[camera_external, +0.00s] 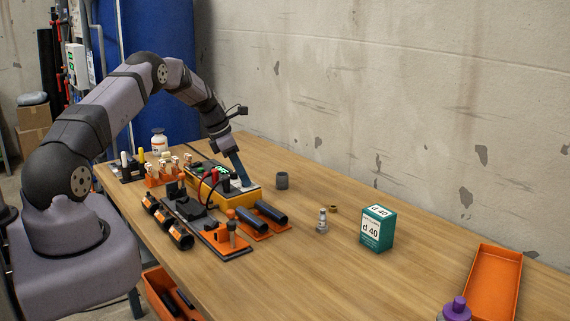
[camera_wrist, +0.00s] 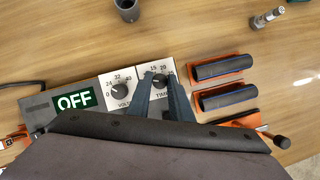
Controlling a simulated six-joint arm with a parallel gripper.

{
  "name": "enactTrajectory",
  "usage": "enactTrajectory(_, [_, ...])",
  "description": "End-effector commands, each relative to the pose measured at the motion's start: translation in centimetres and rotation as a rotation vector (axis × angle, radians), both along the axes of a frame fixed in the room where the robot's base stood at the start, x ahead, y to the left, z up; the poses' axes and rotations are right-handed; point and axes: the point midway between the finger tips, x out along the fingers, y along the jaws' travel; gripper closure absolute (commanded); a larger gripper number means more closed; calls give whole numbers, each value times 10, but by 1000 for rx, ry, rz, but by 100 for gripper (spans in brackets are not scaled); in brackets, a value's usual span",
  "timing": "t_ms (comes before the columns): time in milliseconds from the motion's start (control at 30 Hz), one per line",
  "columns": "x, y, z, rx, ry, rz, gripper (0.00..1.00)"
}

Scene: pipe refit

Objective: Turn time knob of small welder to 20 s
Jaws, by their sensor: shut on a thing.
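The small welder (camera_external: 237,198) is a yellow box with a grey top on the table, below my gripper. In the wrist view its top shows a green display reading OFF (camera_wrist: 75,101), a volt knob (camera_wrist: 121,92) and the time knob (camera_wrist: 160,80). My gripper (camera_wrist: 160,85) is over the time dial with a finger on each side of the knob, shut on it. The numbers 15 and 20 show above the knob; the fingers hide part of the dial, and I cannot tell where the pointer stands. In the external view my gripper (camera_external: 241,185) reaches down to the welder.
Black pipes on orange holders (camera_external: 262,219) lie beside the welder. A grey coupling (camera_external: 281,180), a metal fitting (camera_external: 322,221), a teal d 40 box (camera_external: 376,230) and an orange tray (camera_external: 494,283) stand to the right. Clamps and tools crowd the left; the table's middle is mostly clear.

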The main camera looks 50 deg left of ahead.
Motion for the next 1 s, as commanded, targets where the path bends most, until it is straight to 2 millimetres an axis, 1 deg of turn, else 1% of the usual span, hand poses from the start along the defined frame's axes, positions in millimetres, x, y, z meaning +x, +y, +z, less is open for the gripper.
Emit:
enactTrajectory(100, [0, 2, -2, 1, 0, -104, 100])
enactTrajectory(300, [1, 2, -1, 1, 1, -221, 100])
enactTrajectory(1000, [1, 3, -1, 0, 1, -402, 100])
